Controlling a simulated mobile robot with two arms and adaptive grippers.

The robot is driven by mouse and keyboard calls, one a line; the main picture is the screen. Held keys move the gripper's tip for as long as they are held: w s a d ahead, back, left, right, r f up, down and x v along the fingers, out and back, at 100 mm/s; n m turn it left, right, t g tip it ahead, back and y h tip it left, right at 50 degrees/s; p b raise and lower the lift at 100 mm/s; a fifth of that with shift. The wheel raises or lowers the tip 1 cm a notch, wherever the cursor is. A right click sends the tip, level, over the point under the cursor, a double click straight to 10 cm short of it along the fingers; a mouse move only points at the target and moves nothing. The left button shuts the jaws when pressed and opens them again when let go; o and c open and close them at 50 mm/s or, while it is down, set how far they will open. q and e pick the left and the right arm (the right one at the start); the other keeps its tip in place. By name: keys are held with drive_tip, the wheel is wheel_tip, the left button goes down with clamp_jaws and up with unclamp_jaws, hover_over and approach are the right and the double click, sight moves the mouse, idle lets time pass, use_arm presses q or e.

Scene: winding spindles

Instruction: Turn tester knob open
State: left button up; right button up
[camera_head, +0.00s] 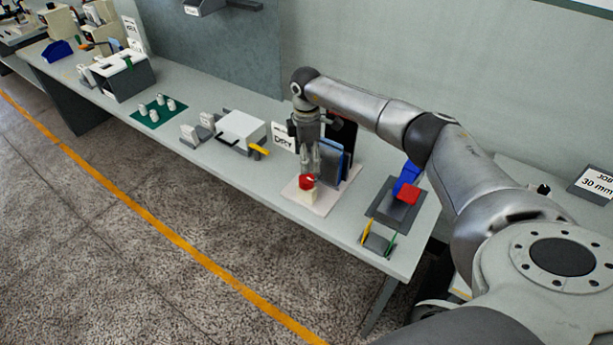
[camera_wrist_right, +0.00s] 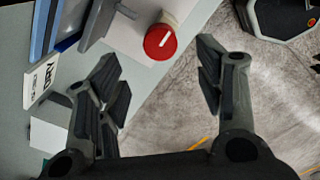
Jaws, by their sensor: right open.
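The red tester knob (camera_head: 306,182) sits on a small pale block on a light base plate (camera_head: 321,203) near the right end of the bench. In the right wrist view the round red knob (camera_wrist_right: 160,42) shows a white line on its face. My right gripper (camera_head: 312,168) points down just above the knob. In the wrist view the right gripper (camera_wrist_right: 160,85) is open, its fingers apart, with the knob beyond and between the fingertips and nothing held. My left gripper is not in view.
Blue and dark upright panels (camera_head: 332,163) stand right behind the knob. A DRY sign (camera_head: 283,138) and a white box with a yellow handle (camera_head: 240,130) are to the left.

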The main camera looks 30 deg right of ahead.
sight(306, 177)
wheel_tip(306, 177, down, 9)
drive_tip(key=shift+p, duration=0.55)
drive_tip(key=c, duration=1)
